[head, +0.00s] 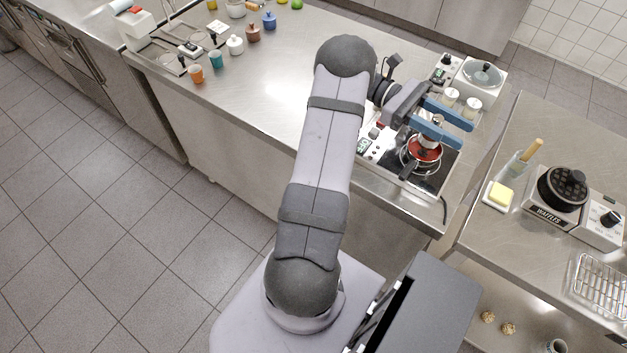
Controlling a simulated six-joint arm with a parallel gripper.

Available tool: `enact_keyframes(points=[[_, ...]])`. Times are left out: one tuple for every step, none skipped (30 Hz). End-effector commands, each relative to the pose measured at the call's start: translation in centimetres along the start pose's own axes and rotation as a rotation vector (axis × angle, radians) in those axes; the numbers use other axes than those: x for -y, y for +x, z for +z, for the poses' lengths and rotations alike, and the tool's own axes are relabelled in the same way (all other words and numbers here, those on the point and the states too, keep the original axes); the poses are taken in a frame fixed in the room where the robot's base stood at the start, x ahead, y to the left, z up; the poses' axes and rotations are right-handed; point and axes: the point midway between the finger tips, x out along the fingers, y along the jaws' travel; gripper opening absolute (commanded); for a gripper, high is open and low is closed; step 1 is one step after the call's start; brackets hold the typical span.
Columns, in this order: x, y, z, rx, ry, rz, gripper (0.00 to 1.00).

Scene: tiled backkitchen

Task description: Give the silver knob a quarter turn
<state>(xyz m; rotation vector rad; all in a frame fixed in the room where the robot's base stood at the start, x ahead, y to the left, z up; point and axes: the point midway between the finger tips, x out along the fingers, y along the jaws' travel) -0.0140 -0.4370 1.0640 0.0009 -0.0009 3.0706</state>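My gripper (464,133) is above the cooktop at the right end of the steel counter. Its two blue fingers are spread apart with a gap between them, pointing right. Below and beside the fingers, a red pan (411,155) sits on the black cooktop (430,183). The cooktop's light control strip (366,148) shows left of the pan, with small controls and a display. A small round control (374,132) there may be a knob, but it is too small to tell whether it is silver. My wrist and fingers hide part of the cooktop.
An appliance with a round lid (483,72) and two white-lidded jars (472,105) stand behind the fingers. A waffle maker (562,190) with a dark knob (610,218) is on the right table. The counter's middle (285,75) is clear.

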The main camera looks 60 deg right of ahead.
Motion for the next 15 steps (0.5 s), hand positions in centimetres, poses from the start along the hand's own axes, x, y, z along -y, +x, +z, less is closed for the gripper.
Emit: enact_keyframes(points=[[-0.1,0.0,-0.1,-0.001,-0.001,0.034,0.39],[-0.1,0.0,0.1,0.000,0.000,0.055,0.39],[-0.3,-0.1,0.1,0.000,-0.001,0.083,0.39],[-0.3,-0.1,0.2,0.000,-0.002,0.104,0.39],[-0.4,-0.1,0.2,0.001,-0.002,0.127,0.39],[-0.5,-0.1,0.3,0.001,-0.002,0.155,0.39],[-0.6,-0.1,0.3,0.000,-0.002,0.177,0.39],[-0.7,-0.1,0.3,0.000,-0.002,0.198,0.39],[-0.8,-0.1,0.3,0.001,-0.002,0.229,0.39],[-0.9,-0.1,0.3,0.001,-0.003,0.251,0.39],[-1.0,-0.2,0.3,-0.001,-0.002,0.275,0.39],[-1.1,-0.2,0.3,0.001,-0.003,0.305,0.39],[-1.2,-0.2,0.3,0.000,-0.002,0.328,0.39],[-1.2,-0.2,0.3,0.000,-0.002,0.352,0.39],[-1.4,-0.3,0.2,0.000,-0.003,0.383,0.39]])
